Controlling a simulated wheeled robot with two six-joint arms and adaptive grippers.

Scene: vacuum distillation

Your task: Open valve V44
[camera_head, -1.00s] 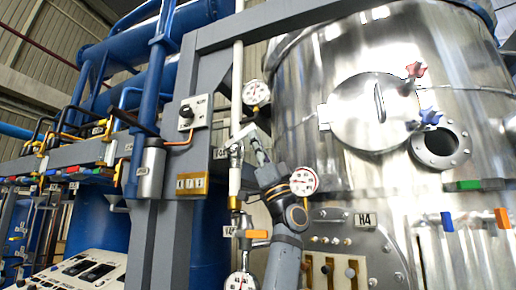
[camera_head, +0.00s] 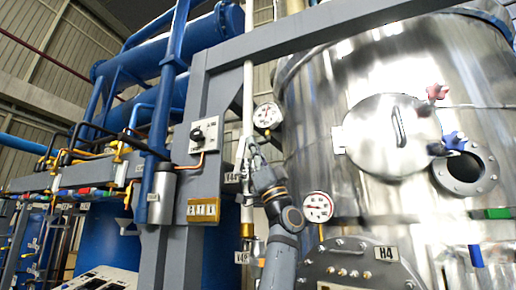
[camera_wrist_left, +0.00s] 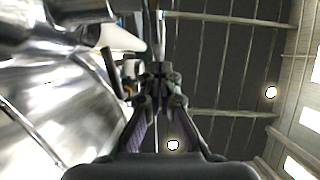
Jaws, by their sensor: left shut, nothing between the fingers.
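The label V44 (camera_head: 232,178) is on the grey post beside a thin pale vertical pipe (camera_head: 248,90) in the head view. The valve at that label is mostly hidden behind my left gripper, so I cannot tell its handle position. My left gripper (camera_head: 250,145) is raised against the pipe, just right of the label. In the left wrist view its fingers (camera_wrist_left: 159,78) are shut and empty, close below a vertical pipe (camera_wrist_left: 160,35). I cannot tell whether they touch the valve. My right gripper is not in view.
Round gauges stand right of the pipe, one above (camera_head: 267,115) and one beside my arm (camera_head: 317,207). A steel tank (camera_head: 310,130) fills the right side. A control box with a knob (camera_head: 204,135) is on the post at left. A lower label (camera_head: 242,257) sits under the pipe.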

